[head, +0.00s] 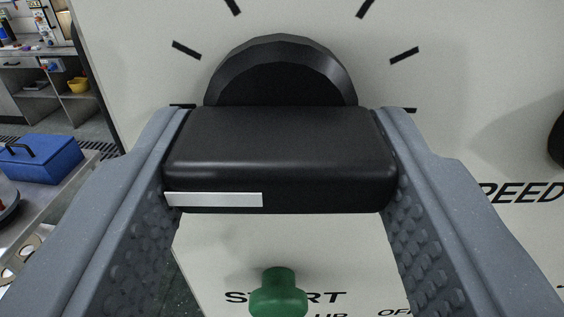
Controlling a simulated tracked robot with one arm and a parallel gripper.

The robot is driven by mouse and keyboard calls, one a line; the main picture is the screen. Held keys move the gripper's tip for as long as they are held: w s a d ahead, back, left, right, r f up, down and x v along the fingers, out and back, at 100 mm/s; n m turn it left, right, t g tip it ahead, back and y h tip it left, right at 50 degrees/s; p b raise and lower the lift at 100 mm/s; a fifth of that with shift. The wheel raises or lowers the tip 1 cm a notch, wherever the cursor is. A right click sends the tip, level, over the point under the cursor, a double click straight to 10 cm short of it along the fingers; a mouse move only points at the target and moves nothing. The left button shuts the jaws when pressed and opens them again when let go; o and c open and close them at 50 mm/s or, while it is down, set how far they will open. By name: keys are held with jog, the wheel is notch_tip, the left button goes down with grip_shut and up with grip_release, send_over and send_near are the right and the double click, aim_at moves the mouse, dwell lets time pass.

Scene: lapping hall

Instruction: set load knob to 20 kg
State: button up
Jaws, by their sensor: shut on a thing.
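The black load knob (280,150) fills the middle of the head view, with a wide bar grip in front of a round base. A white pointer stripe (213,199) runs along the left half of the bar's front face, so it points left. My gripper (281,165) is shut on the bar, with one grey textured finger against each end. Black tick marks (187,50) ring the knob on the pale panel (130,60). No numbers show beside the ticks, and the lower part of the dial is hidden by the knob and fingers.
A green button (279,294) stands out from the panel just below the knob, by the START lettering. Another black knob (557,138) is cut off at the right edge, above SPEED lettering. At left are a blue toolbox (42,160) on a bench and shelving with a yellow bowl (79,85).

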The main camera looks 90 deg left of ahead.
jog(key=o, duration=1)
jog(key=shift+c, duration=0.2)
jog(key=d+p, duration=0.2)
jog(key=d, duration=1.1)
jog(key=shift+w+d, duration=0.2)
jog(key=shift+d, duration=0.2)
